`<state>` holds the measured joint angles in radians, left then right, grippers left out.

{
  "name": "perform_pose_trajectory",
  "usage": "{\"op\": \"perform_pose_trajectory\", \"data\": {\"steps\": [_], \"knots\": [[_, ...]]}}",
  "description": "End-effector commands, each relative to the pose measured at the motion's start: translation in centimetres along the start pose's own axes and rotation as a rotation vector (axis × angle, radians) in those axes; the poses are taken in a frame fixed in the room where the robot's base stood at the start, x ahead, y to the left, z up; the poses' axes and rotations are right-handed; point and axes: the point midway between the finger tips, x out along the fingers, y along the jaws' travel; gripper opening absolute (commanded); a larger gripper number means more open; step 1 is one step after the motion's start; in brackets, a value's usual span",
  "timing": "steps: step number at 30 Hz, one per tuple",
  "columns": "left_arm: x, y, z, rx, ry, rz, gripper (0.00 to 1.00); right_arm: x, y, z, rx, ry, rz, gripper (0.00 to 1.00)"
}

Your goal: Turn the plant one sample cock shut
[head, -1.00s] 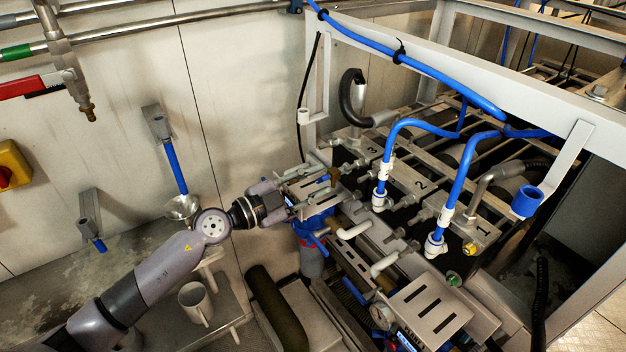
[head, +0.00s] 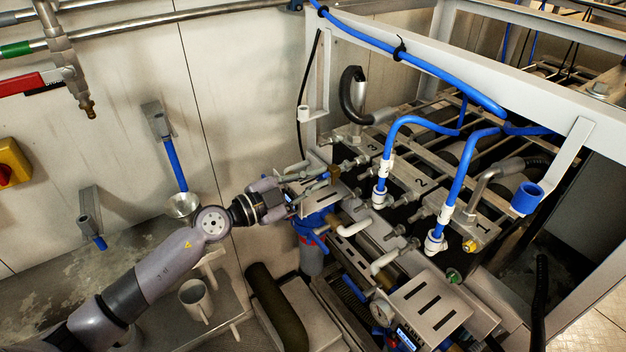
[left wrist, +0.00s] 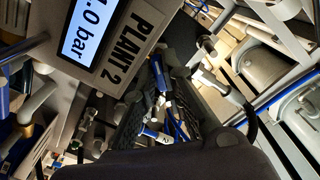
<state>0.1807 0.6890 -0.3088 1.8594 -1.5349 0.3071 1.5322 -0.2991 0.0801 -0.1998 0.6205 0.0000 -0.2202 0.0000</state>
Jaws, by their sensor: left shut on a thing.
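I take the blue part as a sample cock lever, mostly hidden by the fingers. A sign reading PLANT 2 (left wrist: 138,22) with a pressure display (left wrist: 85,28) stands beside the fingers. In the head view, another blue lever (head: 353,290) sits lower on the panel. I cannot tell which cock belongs to plant one. My right gripper is not in view.
White elbow pipes (head: 355,228) and a round gauge (head: 381,312) crowd the panel below the gripper. Blue hoses (head: 459,180) rise over the numbered vessels on the right. A cup (head: 194,298) stands on the shelf. A funnel (head: 183,204) hangs on the wall side.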

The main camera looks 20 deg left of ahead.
Motion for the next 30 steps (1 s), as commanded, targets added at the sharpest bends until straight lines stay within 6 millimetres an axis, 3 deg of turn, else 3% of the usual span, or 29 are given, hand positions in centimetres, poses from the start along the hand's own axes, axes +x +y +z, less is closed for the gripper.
{"op": "perform_pose_trajectory", "data": {"steps": [11,30], "knots": [[0.0,-0.1,-0.1,0.097,0.000,0.001,0.00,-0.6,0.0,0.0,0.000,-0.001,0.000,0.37],[0.0,-0.1,0.0,0.617,0.000,0.002,0.00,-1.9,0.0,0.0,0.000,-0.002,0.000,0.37]]}}
